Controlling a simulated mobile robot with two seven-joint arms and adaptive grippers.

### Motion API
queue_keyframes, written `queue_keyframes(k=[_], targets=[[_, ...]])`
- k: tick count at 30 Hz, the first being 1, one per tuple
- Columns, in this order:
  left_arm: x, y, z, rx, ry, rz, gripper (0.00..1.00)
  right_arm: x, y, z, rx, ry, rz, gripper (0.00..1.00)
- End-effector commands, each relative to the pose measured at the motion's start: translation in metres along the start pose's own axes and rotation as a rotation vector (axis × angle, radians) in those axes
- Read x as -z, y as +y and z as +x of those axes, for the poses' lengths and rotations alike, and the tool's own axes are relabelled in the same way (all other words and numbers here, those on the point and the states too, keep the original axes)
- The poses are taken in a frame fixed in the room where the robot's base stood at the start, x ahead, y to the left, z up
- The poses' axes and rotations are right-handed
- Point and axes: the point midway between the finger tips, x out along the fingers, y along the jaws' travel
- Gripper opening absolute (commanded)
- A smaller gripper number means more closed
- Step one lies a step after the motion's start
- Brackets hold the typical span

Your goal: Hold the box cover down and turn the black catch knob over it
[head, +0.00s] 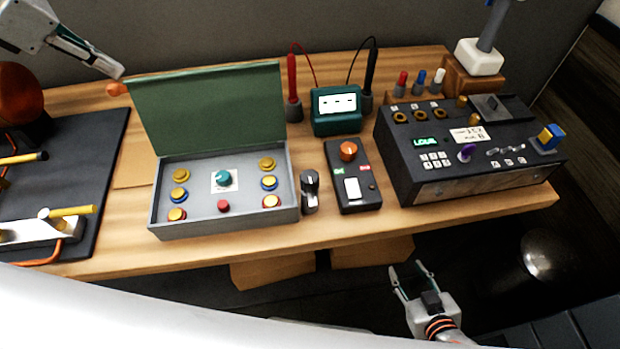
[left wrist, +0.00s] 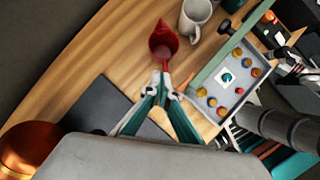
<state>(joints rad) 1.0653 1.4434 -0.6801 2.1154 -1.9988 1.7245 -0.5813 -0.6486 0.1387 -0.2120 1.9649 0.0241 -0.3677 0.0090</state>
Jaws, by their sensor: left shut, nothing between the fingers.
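The green box cover (head: 208,105) stands open, tilted up from the back edge of the grey box (head: 225,226). The left wrist view shows the cover nearly edge-on (left wrist: 211,62), beside the open box. The black catch knob (head: 310,188) stands just right of the box's right wall, with a light mark on its top. My left gripper (head: 117,72) is shut and empty, above the table's back left, left of the cover. Its closed fingertips (left wrist: 165,73) point at a red scoop-like object (left wrist: 163,42). My right gripper (head: 410,277) is open and empty, in front of the table edge.
A black box with an orange knob (head: 348,151) stands right of the catch knob. A teal meter (head: 336,110) is behind it, and a black console (head: 470,150) is further right. A white mug (left wrist: 196,14) stands behind the cover. A dark mat (head: 100,165) lies left.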

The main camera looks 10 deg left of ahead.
Motion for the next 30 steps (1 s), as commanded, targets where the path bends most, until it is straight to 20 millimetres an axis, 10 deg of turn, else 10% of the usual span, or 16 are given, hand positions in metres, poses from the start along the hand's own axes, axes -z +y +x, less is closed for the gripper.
queue_keyframes(k=[30], targets=[[0.016, -0.012, 0.014, -0.001, 0.001, 0.0, 0.0, -0.024, -0.005, 0.011, 0.004, -0.014, 0.002, 0.4]])
